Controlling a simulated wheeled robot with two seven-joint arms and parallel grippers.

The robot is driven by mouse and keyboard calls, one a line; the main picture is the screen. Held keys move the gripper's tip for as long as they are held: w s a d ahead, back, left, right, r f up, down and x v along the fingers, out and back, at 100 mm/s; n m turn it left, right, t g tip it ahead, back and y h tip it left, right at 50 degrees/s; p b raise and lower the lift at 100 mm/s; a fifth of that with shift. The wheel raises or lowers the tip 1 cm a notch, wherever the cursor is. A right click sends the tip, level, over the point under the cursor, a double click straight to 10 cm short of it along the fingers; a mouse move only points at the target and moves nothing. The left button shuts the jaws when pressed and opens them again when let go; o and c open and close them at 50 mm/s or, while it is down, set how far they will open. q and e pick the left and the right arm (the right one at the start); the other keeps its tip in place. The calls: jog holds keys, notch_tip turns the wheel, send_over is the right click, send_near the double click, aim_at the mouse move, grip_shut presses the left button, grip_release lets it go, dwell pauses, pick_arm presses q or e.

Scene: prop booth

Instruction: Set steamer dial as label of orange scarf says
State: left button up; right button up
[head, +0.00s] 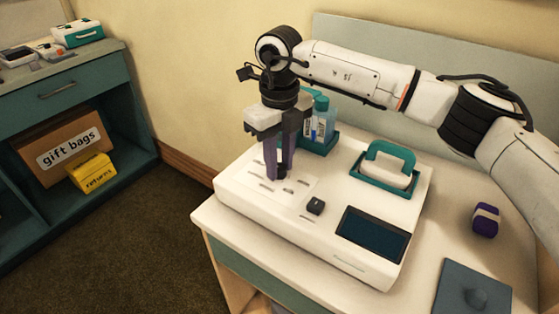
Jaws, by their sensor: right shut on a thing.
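The white steamer (352,262) sits on the table, with a pale panel of small printed marks on its top left part. My right gripper (282,176) points straight down onto this panel. Its fingers are shut on a small dark dial, which they mostly hide. I cannot read the dial's setting or the marks. No orange scarf or scarf label is in view. My left gripper is not in view.
A teal-handled pad (388,168) sits at the steamer's back right, and bottles (322,118) stand in a teal holder behind. A purple block (486,220) and a grey-blue plate (470,290) lie at right. A teal shelf (75,80) holds a gift bags box (62,150) and yellow box (92,172).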

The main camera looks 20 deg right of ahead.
aim_at(280, 167)
jog(key=o, duration=1)
jog(key=shift+o, duration=0.2)
notch_tip(280, 167, up, 10)
jog(key=shift+r, duration=0.2)
